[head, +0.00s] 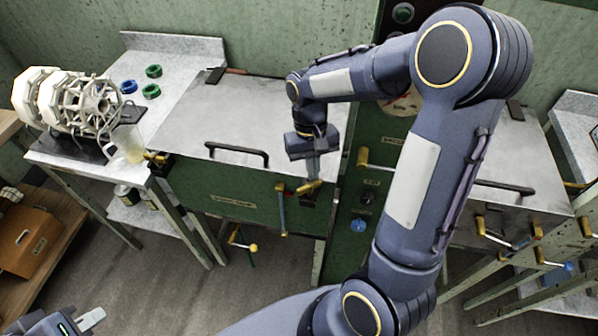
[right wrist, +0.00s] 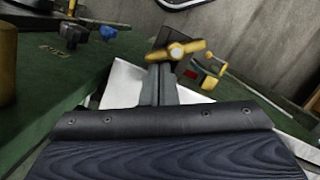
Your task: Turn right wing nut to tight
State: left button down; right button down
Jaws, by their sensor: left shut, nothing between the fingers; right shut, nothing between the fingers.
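The right wing nut (head: 309,187) is a brass piece at the right end of the green basin front in the head view. In the right wrist view the brass wing nut (right wrist: 175,50) lies just beyond the fingertips, its bar roughly crosswise. My right gripper (head: 313,178) points down at it, shut and empty; its closed fingers (right wrist: 160,82) show in the right wrist view. Whether they touch the nut I cannot tell. A similar left wing nut (head: 157,158) sits at the basin's left end. My left gripper (head: 92,318) is shut and empty at the bottom left corner.
The grey basin lid (head: 250,120) has a black handle. A white reel (head: 75,100) sits on the left table.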

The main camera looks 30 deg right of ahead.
jog(key=shift+s+d+m+y, duration=0.15)
jog(key=shift+s+m+y, duration=0.05)
jog(key=shift+m, duration=0.65)
jog(key=shift+s+d+m+y, duration=0.1)
jog(key=shift+s+m+y, duration=0.1)
jog(key=shift+m, duration=0.65)
jog(key=shift+s, duration=0.1)
jog(key=shift+s+d, duration=0.15)
jog(key=shift+s, duration=0.15)
dwell(0.8)
dwell(0.6)
